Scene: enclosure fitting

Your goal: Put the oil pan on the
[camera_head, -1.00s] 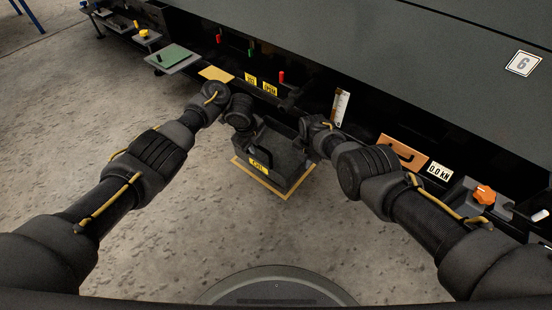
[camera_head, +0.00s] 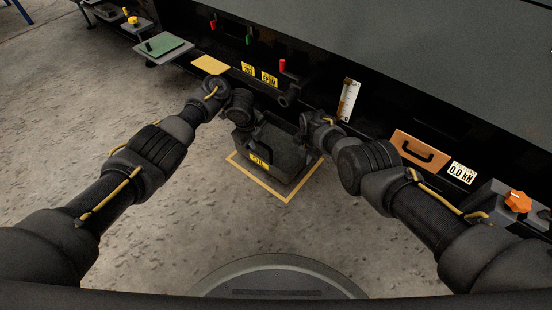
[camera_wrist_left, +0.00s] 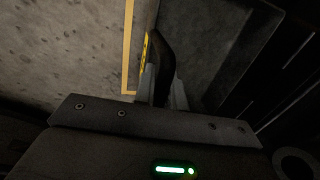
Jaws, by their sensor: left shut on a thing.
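The oil pan (camera_head: 281,168) is a dark, open box with a yellow label on its near face. It is over the yellow outlined square (camera_head: 263,184) on the floor, and the outline shows along its near sides. My left gripper (camera_head: 246,121) is at the pan's left side, shut on it. In the left wrist view the fingers (camera_wrist_left: 164,88) close on a dark curved part of the pan beside the yellow label. My right gripper (camera_head: 303,126) is at the pan's right side; its fingers are hidden. I cannot tell if the pan touches the floor.
A dark bench or machine front runs behind the pan, with yellow labels (camera_head: 269,79), a red-topped lever (camera_head: 282,66) and a white gauge (camera_head: 348,97). An orange panel with a handle (camera_head: 420,150) and an orange knob (camera_head: 517,201) are at right. The near floor is clear.

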